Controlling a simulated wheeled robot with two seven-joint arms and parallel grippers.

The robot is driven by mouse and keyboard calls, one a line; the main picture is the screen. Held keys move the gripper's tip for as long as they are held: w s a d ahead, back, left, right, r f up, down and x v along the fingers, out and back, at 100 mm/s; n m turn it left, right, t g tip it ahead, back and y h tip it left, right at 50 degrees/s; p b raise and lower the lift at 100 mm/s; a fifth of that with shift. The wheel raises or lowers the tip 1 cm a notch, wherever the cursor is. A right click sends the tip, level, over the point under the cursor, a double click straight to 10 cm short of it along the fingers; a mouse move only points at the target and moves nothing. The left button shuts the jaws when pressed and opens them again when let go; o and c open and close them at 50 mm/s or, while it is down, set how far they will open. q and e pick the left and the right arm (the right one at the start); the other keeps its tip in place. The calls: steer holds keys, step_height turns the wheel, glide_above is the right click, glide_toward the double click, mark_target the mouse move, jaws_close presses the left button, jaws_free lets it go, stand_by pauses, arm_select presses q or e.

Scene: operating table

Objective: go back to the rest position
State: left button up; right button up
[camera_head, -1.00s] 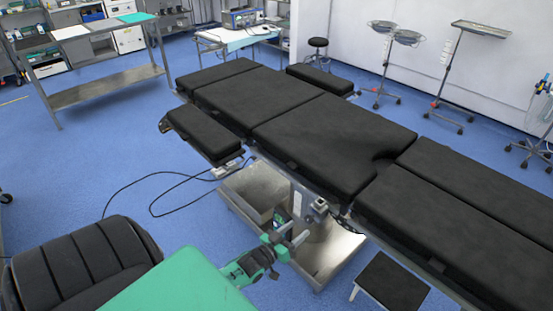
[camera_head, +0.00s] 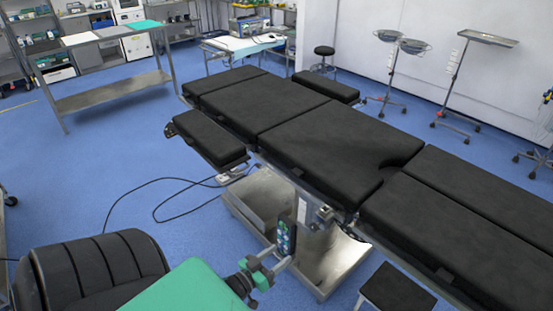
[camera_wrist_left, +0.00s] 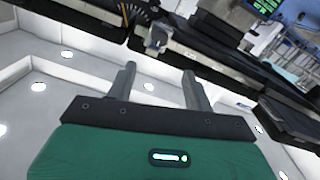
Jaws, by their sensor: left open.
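My left gripper (camera_head: 274,264) is open and empty in the lower middle of the head view, its two grey fingers pointing up and right toward the operating table's base. Its fingers also show apart in the left wrist view (camera_wrist_left: 158,85), with nothing between them. The black padded operating table (camera_head: 335,150) runs diagonally across the head view, beyond the gripper. A dark handset (camera_head: 287,238) with coloured buttons hangs upright at the table's near side, just beyond the fingers in the picture; I cannot tell the gap. My right gripper is not in view.
The table's metal base (camera_head: 330,255) and a small black-topped step (camera_head: 396,289) stand near the gripper. A black cable (camera_head: 155,206) lies on the blue floor. A steel bench (camera_head: 110,97) stands back left, with open floor before it.

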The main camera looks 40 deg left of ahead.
arm_select(q)
steer(key=s+d+f+g, duration=0.1)
steer(key=s+f+g, duration=0.25)
steer(key=f, duration=0.55)
steer(key=s+d+f+m+g+y, duration=0.15)
steer(key=s+f, duration=0.25)
steer(key=f, duration=0.5)
steer(key=s+d+f+g, duration=0.1)
steer(key=s+f+g, duration=0.25)
steer(key=f, duration=0.55)
steer(key=s+d+f+m+g, duration=0.1)
steer(key=s+d+f+g, duration=0.2)
steer(key=s+f, duration=0.5)
steer(key=s+d+f+m+g, duration=0.1)
steer(key=s+d+f+g, duration=0.3)
steer(key=s, duration=1.2)
step_height(320, 180, down, 4)
steer(key=shift+s+d+f+m+g, duration=0.15)
steer(key=shift+s+d+m+g, duration=0.15)
steer(key=shift+g, duration=0.45)
steer(key=shift+w, duration=0.15)
